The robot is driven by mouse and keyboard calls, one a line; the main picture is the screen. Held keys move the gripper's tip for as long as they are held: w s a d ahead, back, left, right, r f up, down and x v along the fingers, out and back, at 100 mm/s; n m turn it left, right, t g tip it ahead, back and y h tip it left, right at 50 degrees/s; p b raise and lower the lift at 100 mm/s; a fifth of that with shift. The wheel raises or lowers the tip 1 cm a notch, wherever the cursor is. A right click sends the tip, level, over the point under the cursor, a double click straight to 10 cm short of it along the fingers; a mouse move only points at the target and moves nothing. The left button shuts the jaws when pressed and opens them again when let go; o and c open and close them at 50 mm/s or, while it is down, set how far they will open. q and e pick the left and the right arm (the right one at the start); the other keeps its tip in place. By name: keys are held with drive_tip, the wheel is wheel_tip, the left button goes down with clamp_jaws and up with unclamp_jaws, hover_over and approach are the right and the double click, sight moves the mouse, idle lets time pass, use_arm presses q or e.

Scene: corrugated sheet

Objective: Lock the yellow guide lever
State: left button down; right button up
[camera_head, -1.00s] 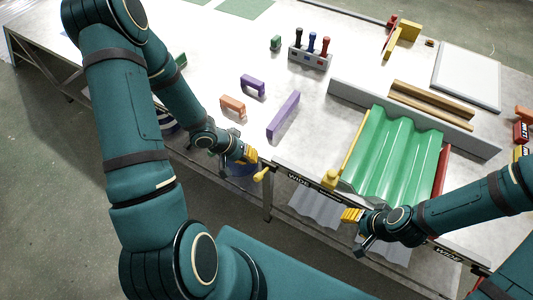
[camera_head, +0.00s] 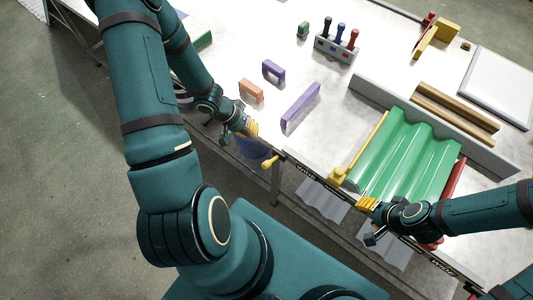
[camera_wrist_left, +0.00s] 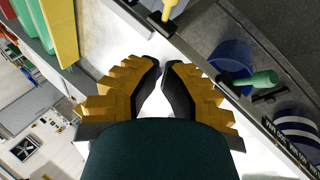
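The yellow guide lever (camera_head: 268,162) is a short knobbed handle at the table's front edge; its knob also shows at the top of the left wrist view (camera_wrist_left: 168,8). The yellow guide (camera_head: 367,145) runs along the left side of the green corrugated sheet (camera_head: 405,155). My left gripper (camera_head: 253,130) is over the table edge, above and left of the lever in the picture, apart from it. In the left wrist view its fingertips (camera_wrist_left: 162,64) nearly meet, with nothing between them. My right gripper (camera_head: 366,204) is at the sheet's front edge; its finger gap and any contact are unclear.
A purple bar (camera_head: 300,105), an orange handle (camera_head: 251,91) and a purple handle (camera_head: 273,71) lie behind my left gripper. A grey wall (camera_head: 430,118) stands behind the sheet. A blue bucket (camera_wrist_left: 232,62) and a green-handled lever (camera_wrist_left: 262,80) show near the table edge.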

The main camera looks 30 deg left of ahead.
sight(269, 162)
use_arm(q)
drive_tip(key=d+f+b, duration=0.6)
drive_tip(key=f+b, duration=0.4)
drive_tip(key=shift+w+f, duration=0.35)
drive_tip(key=shift+w, duration=0.1)
idle(0.5)
